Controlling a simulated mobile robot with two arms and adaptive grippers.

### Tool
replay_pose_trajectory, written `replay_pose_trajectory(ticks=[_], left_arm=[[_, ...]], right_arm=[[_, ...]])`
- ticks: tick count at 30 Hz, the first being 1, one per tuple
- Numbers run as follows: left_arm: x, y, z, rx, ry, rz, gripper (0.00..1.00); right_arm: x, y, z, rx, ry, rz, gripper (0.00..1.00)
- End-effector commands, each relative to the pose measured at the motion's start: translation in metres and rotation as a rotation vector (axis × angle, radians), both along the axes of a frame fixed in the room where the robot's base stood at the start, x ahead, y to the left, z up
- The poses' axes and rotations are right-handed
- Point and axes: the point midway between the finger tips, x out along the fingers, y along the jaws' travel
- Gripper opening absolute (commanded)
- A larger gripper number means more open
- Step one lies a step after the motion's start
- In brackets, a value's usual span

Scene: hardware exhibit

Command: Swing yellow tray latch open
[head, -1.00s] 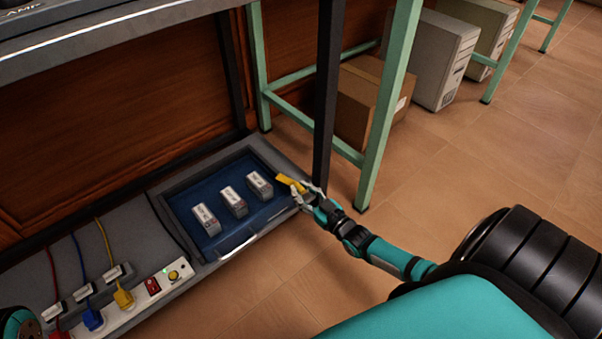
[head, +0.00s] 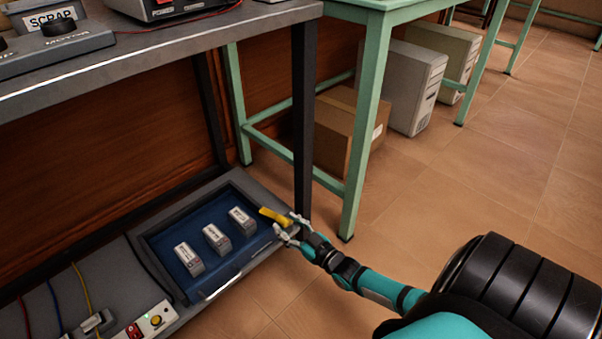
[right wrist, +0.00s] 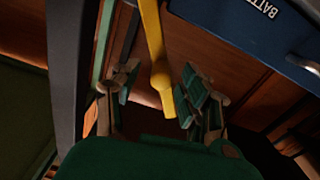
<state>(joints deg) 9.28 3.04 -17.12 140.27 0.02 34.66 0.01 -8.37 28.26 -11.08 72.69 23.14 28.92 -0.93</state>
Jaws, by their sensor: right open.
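The yellow latch (head: 275,217) is a short bar at the right end of the blue tray (head: 220,268), low under the bench. Its mount is hard to make out. My right gripper (head: 289,229) is open, with its fingers at the near end of the latch. In the right wrist view the latch (right wrist: 153,45) reaches down between the spread fingers of the gripper (right wrist: 158,92), with gaps showing on both sides. The blue tray front (right wrist: 245,32) shows there at upper right with part of a label. My left gripper is out of view.
Three pale boxes (head: 215,238) stand in the tray. A power strip (head: 150,322) with cables lies to its left. A dark bench leg (head: 304,125) and a green table leg (head: 363,140) stand close behind my right gripper. The floor (head: 500,190) at right is clear.

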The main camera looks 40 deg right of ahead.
Motion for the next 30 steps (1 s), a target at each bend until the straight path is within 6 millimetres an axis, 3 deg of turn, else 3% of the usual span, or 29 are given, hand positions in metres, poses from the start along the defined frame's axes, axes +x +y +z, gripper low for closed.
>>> replay_pose_trajectory(ticks=[9, 15, 21, 30], left_arm=[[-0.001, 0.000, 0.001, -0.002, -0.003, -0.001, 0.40], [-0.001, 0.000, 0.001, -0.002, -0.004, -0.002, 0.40], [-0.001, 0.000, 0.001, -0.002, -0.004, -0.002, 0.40], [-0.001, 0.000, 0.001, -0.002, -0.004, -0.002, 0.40]], right_arm=[[-0.066, -0.006, -0.001, -0.001, 0.005, -0.001, 0.45], [-0.098, -0.008, 0.000, -0.002, 0.003, 0.000, 0.45], [-0.111, -0.010, 0.001, -0.002, 0.000, -0.001, 0.45], [-0.111, -0.010, 0.000, -0.002, 0.000, -0.001, 0.45]])
